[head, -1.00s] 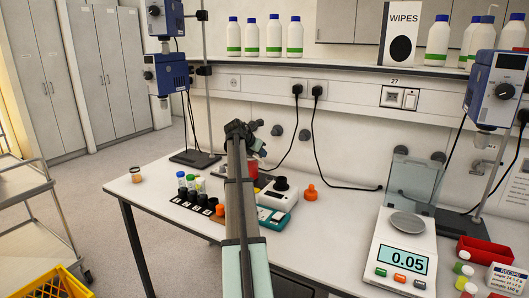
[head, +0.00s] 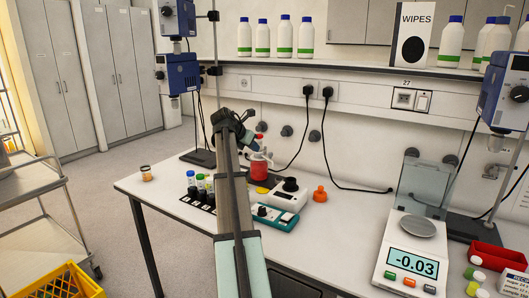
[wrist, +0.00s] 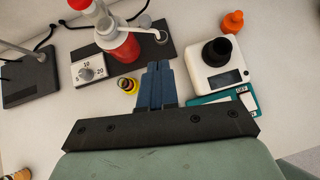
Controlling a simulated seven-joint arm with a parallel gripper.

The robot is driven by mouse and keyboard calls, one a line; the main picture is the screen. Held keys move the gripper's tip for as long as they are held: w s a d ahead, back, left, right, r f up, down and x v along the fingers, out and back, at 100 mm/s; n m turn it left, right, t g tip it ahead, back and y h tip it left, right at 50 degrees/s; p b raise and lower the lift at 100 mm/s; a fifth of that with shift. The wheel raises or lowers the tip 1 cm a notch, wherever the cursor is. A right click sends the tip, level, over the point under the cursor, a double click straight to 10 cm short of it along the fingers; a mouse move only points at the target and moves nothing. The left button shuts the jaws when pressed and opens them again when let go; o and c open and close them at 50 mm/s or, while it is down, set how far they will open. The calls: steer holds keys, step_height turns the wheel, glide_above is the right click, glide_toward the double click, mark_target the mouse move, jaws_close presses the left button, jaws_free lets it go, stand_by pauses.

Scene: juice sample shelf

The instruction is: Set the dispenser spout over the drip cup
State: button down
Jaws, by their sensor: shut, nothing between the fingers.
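The dispenser (head: 258,168) is a red bottle with a white pump head and red top, standing on the bench beyond my arm. In the wrist view the dispenser (wrist: 122,47) is at the upper left, its white spout pointing right over a dark plate (wrist: 155,55). A small yellow-rimmed round cup (wrist: 128,84), possibly the drip cup, sits in front of the bottle and left of my fingers; I cannot be sure. The spout tip is apart from it, to its upper right. My gripper (wrist: 158,66) is shut and empty, close to the cup; it also shows in the head view (head: 250,146).
A dial box (wrist: 90,70) stands left of the yellow cup. Vials (head: 200,182) stand left of my arm; a balance (head: 411,262) is far right.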

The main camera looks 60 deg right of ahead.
steer(key=w, duration=0.9)
steer(key=m+g, duration=0.2)
steer(key=m, duration=0.1)
glide_toward(272, 153)
steer(key=d+f, duration=0.3)
steer(key=f, duration=0.2)
steer(key=shift+d+y, duration=0.2)
steer(key=shift+y, duration=0.1)
steer(key=shift+s+f, duration=0.1)
steer(key=shift+s, duration=0.05)
steer(key=shift+s+d+n+t, duration=0.5)
steer(key=shift+s+n, duration=0.15)
steer(key=shift+n, duration=0.05)
steer(key=shift+s+d+n+t, duration=0.25)
steer(key=shift+s+d, duration=0.1)
steer(key=shift+d, duration=0.35)
steer(key=shift+s+d+n+t, duration=0.15)
steer(key=shift+s+d+n, duration=0.15)
steer(key=shift+d, duration=0.4)
